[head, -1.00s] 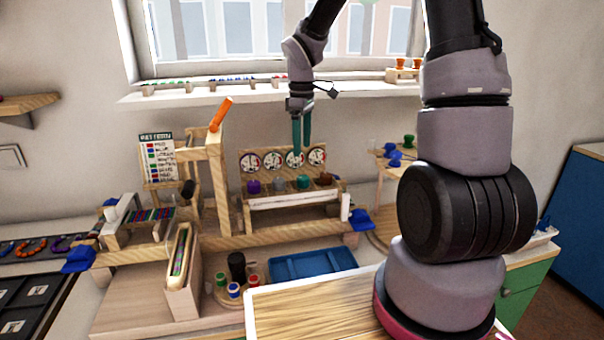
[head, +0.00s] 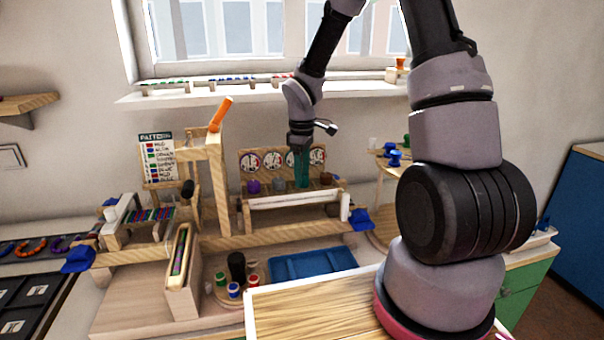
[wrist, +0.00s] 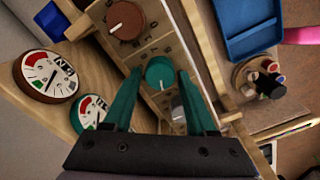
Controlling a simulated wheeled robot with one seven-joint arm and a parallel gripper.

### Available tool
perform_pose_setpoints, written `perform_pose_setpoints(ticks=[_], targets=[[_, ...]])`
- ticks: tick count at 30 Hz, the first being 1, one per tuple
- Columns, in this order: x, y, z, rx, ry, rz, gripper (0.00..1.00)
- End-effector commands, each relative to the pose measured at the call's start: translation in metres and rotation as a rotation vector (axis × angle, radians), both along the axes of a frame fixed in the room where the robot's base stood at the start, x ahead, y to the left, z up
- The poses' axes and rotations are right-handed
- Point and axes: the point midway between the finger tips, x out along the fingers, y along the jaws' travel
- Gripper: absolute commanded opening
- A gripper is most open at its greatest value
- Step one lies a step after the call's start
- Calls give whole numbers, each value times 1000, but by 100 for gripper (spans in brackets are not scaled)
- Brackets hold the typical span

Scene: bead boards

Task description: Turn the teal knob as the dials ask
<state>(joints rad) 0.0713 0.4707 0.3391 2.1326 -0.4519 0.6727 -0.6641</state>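The teal knob (wrist: 160,73) sits on the wooden panel, between brown and grey neighbours. In the wrist view my gripper (wrist: 160,76) is open, with its teal fingertips on either side of the knob and small gaps showing. In the head view my gripper (head: 302,184) points down at the knob row and hides the teal knob. Round dials stand behind the knobs, such as the far left dial (head: 250,160) and the far right dial (head: 318,155). Two dials (wrist: 47,76) show in the wrist view, the lower one (wrist: 92,112) partly covered by a finger.
A brown knob (wrist: 125,20) and a grey knob (wrist: 178,110) flank the teal one. A purple knob (head: 253,187) is further left. A blue tray (head: 312,263) lies in front. A post with an orange handle (head: 220,114) stands to the left.

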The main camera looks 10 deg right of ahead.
Motion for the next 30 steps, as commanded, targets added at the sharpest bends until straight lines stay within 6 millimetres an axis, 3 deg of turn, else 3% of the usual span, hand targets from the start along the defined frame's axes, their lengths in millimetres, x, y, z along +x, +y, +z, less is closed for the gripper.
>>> perform_pose_setpoints(ticks=[1, 3, 4, 14, 30], targets=[[0, 0, 0, 0, 0, 0, 34], [0, 0, 0, 0, 0, 0, 7], [0, 0, 0, 0, 0, 0, 0], [0, 0, 0, -1, -1, -45, 0], [1, 0, 1, 0, -2, -411, 0]])
